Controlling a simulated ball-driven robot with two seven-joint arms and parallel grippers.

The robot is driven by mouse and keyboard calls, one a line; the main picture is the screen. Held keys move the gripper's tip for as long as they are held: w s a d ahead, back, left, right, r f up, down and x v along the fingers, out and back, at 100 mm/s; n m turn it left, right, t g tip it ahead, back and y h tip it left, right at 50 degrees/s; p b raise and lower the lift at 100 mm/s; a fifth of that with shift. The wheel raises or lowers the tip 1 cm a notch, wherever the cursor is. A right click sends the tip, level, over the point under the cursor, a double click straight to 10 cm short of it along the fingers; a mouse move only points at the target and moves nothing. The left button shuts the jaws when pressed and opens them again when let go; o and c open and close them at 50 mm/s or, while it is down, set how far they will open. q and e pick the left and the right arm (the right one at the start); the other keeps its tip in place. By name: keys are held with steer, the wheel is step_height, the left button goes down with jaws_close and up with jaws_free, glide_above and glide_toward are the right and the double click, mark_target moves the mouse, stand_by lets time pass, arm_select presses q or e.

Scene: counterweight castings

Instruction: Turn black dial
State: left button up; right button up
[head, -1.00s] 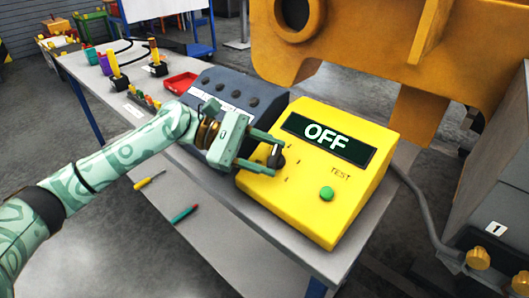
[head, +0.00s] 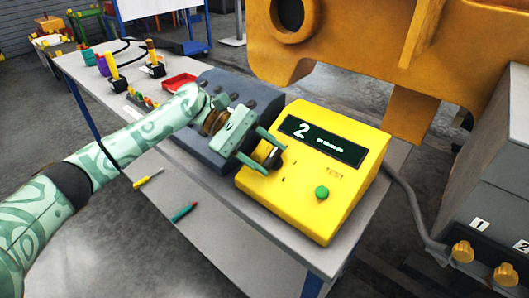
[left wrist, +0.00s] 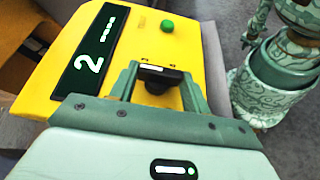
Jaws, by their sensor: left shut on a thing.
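The black dial (head: 272,157) sits on the sloped face of a yellow box (head: 330,205), partly hidden by a finger. My left gripper (head: 266,150) is shut on the dial, one finger on each side. The box's display (head: 322,141) reads "2" with short dashes. It also shows in the left wrist view (left wrist: 95,50). A green button (head: 322,193) is near "TEST". My right gripper is not in view.
A dark grey box with black knobs (head: 240,95) stands directly behind and left of my gripper. A large orange casting (head: 350,50) stands behind. A grey cabinet with yellow knobs (head: 462,251) is at right.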

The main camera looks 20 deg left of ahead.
arm_select(q)
steer(key=o, duration=1)
steer(key=p+v, duration=0.5)
steer(key=v, duration=1.1)
steer(key=shift+p, duration=0.3)
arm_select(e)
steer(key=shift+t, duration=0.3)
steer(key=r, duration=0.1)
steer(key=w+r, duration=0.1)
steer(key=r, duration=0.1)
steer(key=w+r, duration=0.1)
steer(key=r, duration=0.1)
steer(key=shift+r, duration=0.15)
arm_select(q)
steer(key=shift+a, duration=0.1)
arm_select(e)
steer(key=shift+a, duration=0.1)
